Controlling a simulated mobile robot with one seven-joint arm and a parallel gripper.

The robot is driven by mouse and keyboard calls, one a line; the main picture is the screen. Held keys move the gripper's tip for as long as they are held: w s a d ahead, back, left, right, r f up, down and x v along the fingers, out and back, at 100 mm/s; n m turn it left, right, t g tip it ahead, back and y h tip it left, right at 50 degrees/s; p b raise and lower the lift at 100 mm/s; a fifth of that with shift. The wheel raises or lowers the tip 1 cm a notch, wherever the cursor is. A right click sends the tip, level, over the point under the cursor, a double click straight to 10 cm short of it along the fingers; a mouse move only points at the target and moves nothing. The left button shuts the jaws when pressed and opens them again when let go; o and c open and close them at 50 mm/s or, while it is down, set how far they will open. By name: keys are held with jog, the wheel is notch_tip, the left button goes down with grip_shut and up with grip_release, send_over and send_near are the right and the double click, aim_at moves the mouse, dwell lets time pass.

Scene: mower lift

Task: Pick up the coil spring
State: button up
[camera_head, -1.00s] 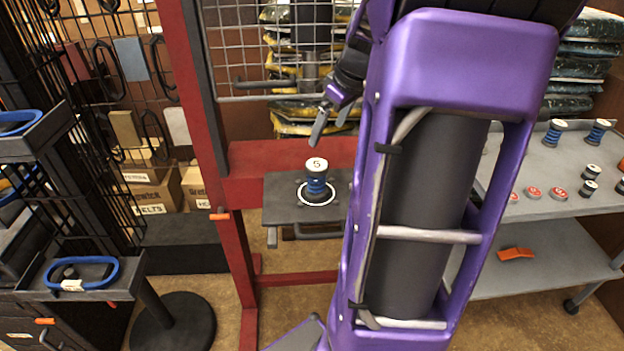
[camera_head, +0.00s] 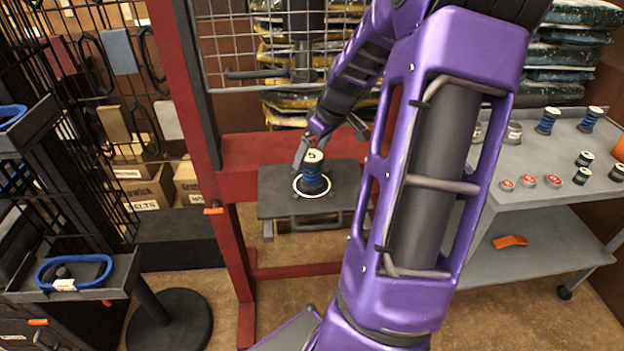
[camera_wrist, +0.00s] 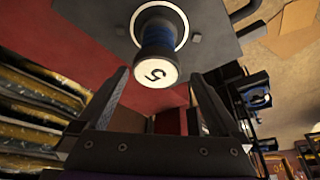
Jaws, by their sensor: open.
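The coil spring (camera_head: 313,180) is blue with a white cap marked 5. It stands upright inside a white ring on a dark plate (camera_head: 272,205) in front of the red frame. In the wrist view, the cap and spring (camera_wrist: 156,52) appear between and just beyond the tips of my open fingers (camera_wrist: 160,76). I cannot tell whether either finger touches it.
A grey cart (camera_head: 540,165) at right holds two more blue springs (camera_head: 547,121), several small cans and red-topped discs. The red post (camera_head: 190,120) and wire mesh (camera_head: 235,50) stand close to my arm. A dark stand with a blue loop (camera_head: 75,272) is at left.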

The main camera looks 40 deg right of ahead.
aim_at(312, 178)
jog(key=x, duration=0.5)
jog(key=shift+s+d+f, duration=0.1)
jog(key=shift+d+f, duration=0.2)
jog(key=shift+r, duration=0.1)
grip_shut()
